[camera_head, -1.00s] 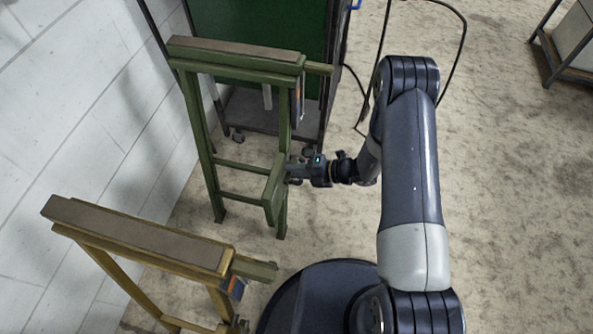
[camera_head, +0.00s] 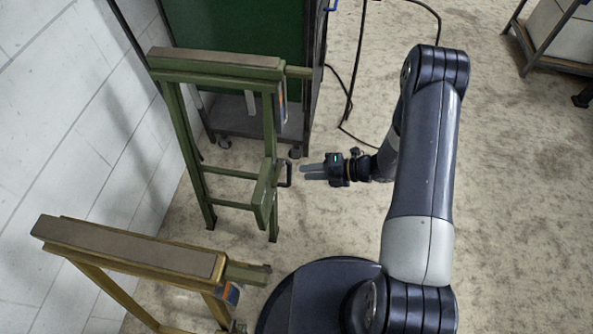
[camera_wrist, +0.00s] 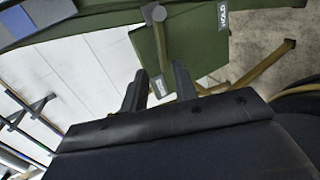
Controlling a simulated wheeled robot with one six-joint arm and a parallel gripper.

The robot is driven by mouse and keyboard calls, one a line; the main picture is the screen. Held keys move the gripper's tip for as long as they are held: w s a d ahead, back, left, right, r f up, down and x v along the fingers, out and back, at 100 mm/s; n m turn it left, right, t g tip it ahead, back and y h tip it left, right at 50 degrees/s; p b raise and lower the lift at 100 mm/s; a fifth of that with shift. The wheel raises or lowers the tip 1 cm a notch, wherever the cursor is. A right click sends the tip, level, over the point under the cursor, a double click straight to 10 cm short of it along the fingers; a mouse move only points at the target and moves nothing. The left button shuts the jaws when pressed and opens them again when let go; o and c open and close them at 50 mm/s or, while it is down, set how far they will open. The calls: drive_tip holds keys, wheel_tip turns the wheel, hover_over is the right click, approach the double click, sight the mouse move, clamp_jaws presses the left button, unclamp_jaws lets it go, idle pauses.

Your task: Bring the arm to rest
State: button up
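My gripper (camera_head: 303,170) is at the end of my bent arm, to the right of the green gate frame (camera_head: 186,140).
A yellow frame (camera_head: 130,247) stands at the lower left, near the white block wall (camera_head: 60,110). A dark green cabinet (camera_head: 255,35) is behind the green gate. A cable (camera_head: 355,85) hangs behind my arm. A rack (camera_head: 550,45) is at the upper right. Floor to the right is clear.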

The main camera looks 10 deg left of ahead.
sight(279, 175)
drive_tip(key=shift+v, duration=0.9)
drive_tip(key=shift+a, duration=0.1)
drive_tip(key=b+x, duration=0.1)
drive_tip(key=x, duration=0.9)
drive_tip(key=shift+a+f+b, duration=0.3)
drive_tip(key=shift+f, duration=0.05)
